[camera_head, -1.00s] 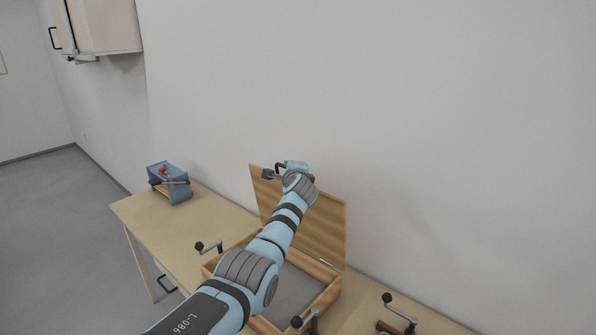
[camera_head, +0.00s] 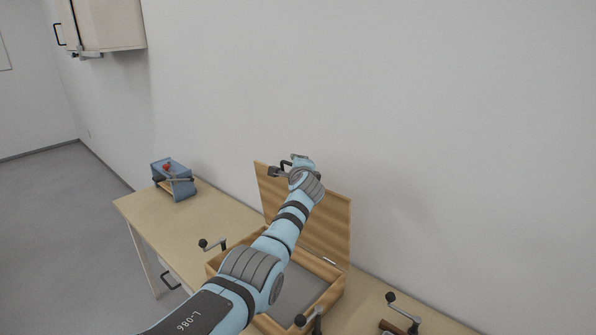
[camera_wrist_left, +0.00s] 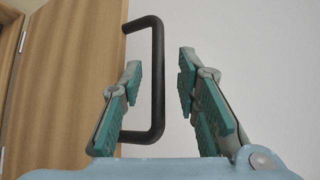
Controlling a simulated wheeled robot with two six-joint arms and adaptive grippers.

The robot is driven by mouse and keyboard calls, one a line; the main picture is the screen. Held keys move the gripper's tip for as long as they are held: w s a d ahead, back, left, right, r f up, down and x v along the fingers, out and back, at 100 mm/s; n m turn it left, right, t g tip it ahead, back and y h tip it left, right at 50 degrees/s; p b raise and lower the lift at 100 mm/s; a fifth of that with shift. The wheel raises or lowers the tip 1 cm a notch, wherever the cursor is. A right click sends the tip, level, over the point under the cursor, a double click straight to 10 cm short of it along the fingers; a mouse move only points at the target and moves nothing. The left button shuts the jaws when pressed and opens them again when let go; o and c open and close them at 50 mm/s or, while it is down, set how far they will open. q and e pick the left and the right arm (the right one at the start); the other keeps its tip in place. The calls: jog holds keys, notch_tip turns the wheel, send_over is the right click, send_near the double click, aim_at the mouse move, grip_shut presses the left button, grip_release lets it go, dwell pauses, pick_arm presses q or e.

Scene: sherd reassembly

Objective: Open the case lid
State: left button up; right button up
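The wooden case (camera_head: 328,299) stands on the table with its lid (camera_head: 335,222) raised steeply on the wall side. The grey case floor shows, partly covered by my left arm. My left gripper (camera_head: 283,170) is at the upper left part of the lid, by its black handle (camera_head: 285,162). In the left wrist view the two green-padded fingers (camera_wrist_left: 170,95) are spread apart. The bar of the black handle (camera_wrist_left: 158,80) lies between them, with a gap to the right finger. The lid (camera_wrist_left: 70,70) fills the left of that view. My right gripper is not in view.
A blue box-like device (camera_head: 173,180) with a red part sits at the table's (camera_head: 150,212) far left end. Crank levers with black knobs stand left of the case (camera_head: 212,244) and at the front right (camera_head: 403,308). A wall cabinet (camera_head: 108,25) hangs upper left. The wall is close behind the lid.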

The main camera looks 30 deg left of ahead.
pick_arm(q)
jog(key=v, duration=1.1)
jog(key=shift+s+d, duration=0.15)
jog(key=shift+s, duration=0.1)
